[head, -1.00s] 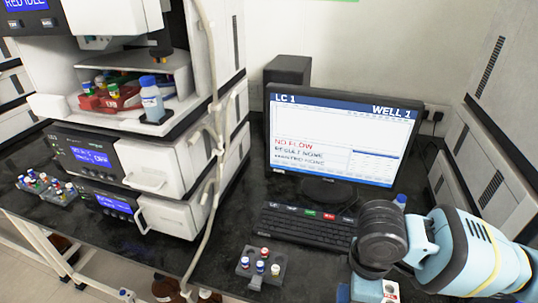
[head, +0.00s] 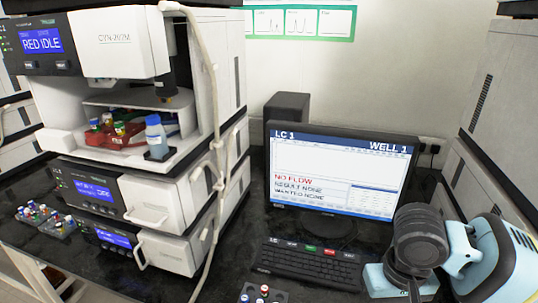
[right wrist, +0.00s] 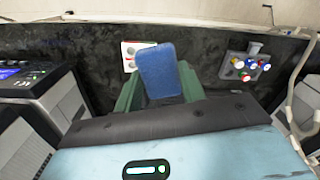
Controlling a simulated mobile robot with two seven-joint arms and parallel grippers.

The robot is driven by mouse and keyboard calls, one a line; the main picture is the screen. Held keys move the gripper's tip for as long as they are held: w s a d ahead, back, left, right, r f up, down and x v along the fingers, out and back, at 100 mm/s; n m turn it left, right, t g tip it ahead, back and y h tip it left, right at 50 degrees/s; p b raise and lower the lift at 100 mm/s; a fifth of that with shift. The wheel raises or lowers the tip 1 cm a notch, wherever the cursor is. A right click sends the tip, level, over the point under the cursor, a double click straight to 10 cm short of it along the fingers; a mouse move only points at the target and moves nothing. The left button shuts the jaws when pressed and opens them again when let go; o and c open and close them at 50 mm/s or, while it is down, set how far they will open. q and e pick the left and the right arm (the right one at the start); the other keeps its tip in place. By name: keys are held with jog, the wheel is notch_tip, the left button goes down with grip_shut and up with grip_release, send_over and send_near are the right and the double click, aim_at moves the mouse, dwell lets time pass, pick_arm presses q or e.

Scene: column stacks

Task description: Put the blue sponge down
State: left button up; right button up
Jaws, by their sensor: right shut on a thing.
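The blue sponge (right wrist: 158,70) shows in the right wrist view, upright between the green fingers of my right gripper (right wrist: 159,82). The gripper is shut on it. Bench surface shows beyond the sponge; whether the sponge touches it I cannot tell. In the head view my right arm comes in at the lower right, in front of the monitor's right corner. The fingers and the sponge cannot be made out there. My left gripper is in neither view.
A white box with red marks (right wrist: 129,52) stands beside the sponge's left edge in the wrist view. A grey vial rack (right wrist: 233,68) lies to the right. The keyboard (head: 308,265) and monitor (head: 340,178) stand left of my arm. Stacked instruments (head: 150,205) fill the left.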

dwell(0.8)
jog(key=s+a+f+n+p, duration=0.1)
jog(key=s+a+f, duration=0.2)
jog(key=a+f, duration=0.35)
jog(key=s+a+f+p, duration=0.1)
jog(key=s+a+f, duration=0.2)
jog(key=a+f, duration=0.4)
jog(key=w+d+f, duration=0.1)
jog(key=w, duration=0.3)
jog(key=w+d+b, duration=0.1)
jog(key=w+d, duration=0.1)
jog(key=w, duration=0.3)
jog(key=w+d+f+b, duration=0.1)
jog(key=w, duration=0.4)
jog(key=shift+w+d+f, duration=0.1)
jog(key=shift+d+f, duration=0.2)
jog(key=shift+d, duration=0.1)
jog(key=shift+w+d, duration=0.15)
jog(key=shift+w, duration=0.35)
jog(key=shift+w+d, duration=0.1)
jog(key=shift+w, duration=0.2)
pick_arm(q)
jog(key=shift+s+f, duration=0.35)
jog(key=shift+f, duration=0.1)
pick_arm(e)
jog(key=shift+f, duration=1.7)
pick_arm(q)
jog(key=shift+b, duration=0.3)
pick_arm(e)
jog(key=shift+f, duration=0.1)
